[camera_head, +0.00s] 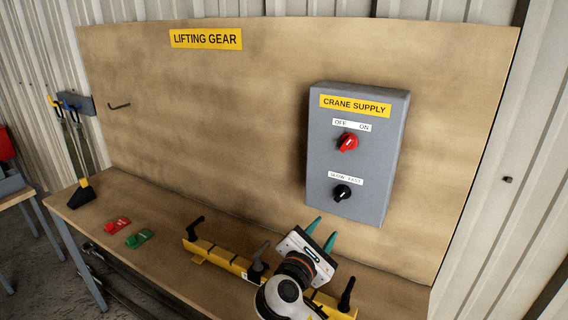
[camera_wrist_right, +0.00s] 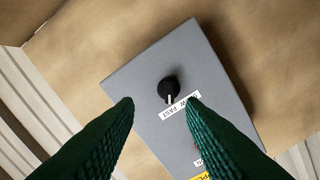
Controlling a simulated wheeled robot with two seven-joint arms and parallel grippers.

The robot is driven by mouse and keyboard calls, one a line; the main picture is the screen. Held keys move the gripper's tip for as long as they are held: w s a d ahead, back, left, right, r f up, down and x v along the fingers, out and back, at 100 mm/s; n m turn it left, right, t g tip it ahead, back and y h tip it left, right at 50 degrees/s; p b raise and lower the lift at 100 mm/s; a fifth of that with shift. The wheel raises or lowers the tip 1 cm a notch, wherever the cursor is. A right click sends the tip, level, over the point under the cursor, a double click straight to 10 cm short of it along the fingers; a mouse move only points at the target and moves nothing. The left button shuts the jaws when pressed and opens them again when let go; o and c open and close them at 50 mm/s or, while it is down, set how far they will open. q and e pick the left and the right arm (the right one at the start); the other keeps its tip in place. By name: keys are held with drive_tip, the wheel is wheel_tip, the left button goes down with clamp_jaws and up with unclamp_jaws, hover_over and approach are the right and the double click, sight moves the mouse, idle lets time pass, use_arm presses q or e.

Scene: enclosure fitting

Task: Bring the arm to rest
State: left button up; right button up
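My right gripper (camera_head: 321,232) is open and empty, in front of the board and below the grey enclosure (camera_head: 380,160). In the right wrist view, its two green ribbed fingers (camera_wrist_right: 160,104) are spread apart with nothing between them. The black SLOW/FAST knob (camera_wrist_right: 168,89) shows beyond the fingertips, apart from them. In the head view, this black knob (camera_head: 342,192) sits below the red OFF/ON knob (camera_head: 348,142) on the enclosure's front. I cannot tell the knob settings surely. My left gripper is not in view.
The bench (camera_head: 160,205) below the board carries a yellow rail with black handles (camera_head: 222,257), a red piece (camera_head: 117,225) and a green piece (camera_head: 139,238). The rail stands close to my right arm. A hook (camera_head: 120,106) is on the board's left. Space before the upper board is clear.

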drive_tip(key=s+d+f+m+g+y, duration=0.25)
drive_tip(key=s+f+m, duration=0.25)
drive_tip(key=s+f, duration=0.25)
drive_tip(key=s+d+f+m+g+y, duration=0.2)
drive_tip(key=s+d+f+m+g, duration=0.3)
drive_tip(key=f, duration=0.4)
drive_tip(key=s+f+m+g+y, duration=0.1)
drive_tip(key=s+f+m+y, duration=0.15)
drive_tip(key=s, duration=0.45)
drive_tip(key=s+f+m+g+y, duration=0.1)
drive_tip(key=s+m, duration=0.3)
drive_tip(key=s, duration=0.3)
drive_tip(key=s+f+m+g+y, duration=0.1)
drive_tip(key=s+m+y, duration=0.1)
drive_tip(key=s+m, duration=0.3)
wheel_tip(320, 180, down, 28)
drive_tip(key=s+n+g, duration=0.1)
drive_tip(key=s+g, duration=0.1)
drive_tip(key=s, duration=0.1)
drive_tip(key=s+d+f, duration=0.3)
drive_tip(key=s+f, duration=1.2)
drive_tip(key=shift+s+g, duration=0.4)
drive_tip(key=shift+g, duration=0.05)
